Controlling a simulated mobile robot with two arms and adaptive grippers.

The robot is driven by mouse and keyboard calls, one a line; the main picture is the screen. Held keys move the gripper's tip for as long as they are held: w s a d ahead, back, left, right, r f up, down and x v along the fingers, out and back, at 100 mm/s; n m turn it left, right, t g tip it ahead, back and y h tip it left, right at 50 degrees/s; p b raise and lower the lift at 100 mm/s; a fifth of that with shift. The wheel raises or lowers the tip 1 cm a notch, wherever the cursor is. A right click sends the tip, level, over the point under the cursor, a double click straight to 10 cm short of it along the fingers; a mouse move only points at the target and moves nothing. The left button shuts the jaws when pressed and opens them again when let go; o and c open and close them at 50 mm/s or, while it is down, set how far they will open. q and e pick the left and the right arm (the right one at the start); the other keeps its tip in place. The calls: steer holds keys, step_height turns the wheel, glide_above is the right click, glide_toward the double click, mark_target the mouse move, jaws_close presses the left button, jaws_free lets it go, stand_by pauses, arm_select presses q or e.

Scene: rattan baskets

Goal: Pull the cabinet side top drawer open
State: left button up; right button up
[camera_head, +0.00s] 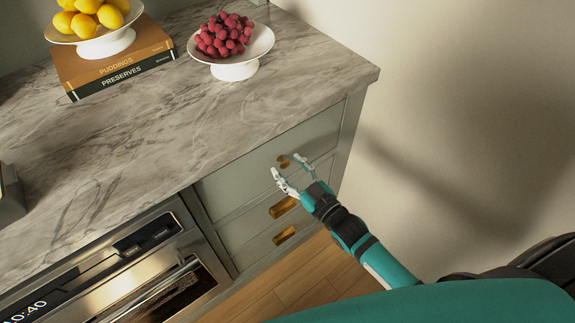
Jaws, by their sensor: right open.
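The cabinet's top drawer (245,180) is a grey-green front under the right end of the marble counter, and it looks shut. My left gripper is not in view.
Two lower drawers with brass pulls (283,207) lie below, and an oven (150,280) stands to the left. The marble counter (290,90) holds a bowl of red fruit (233,66), books (110,62) and lemons. Wooden floor (310,275) is clear in front.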

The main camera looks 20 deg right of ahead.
steer(key=shift+w+a, duration=0.25)
steer(key=shift+w, duration=0.3)
jaws_close()
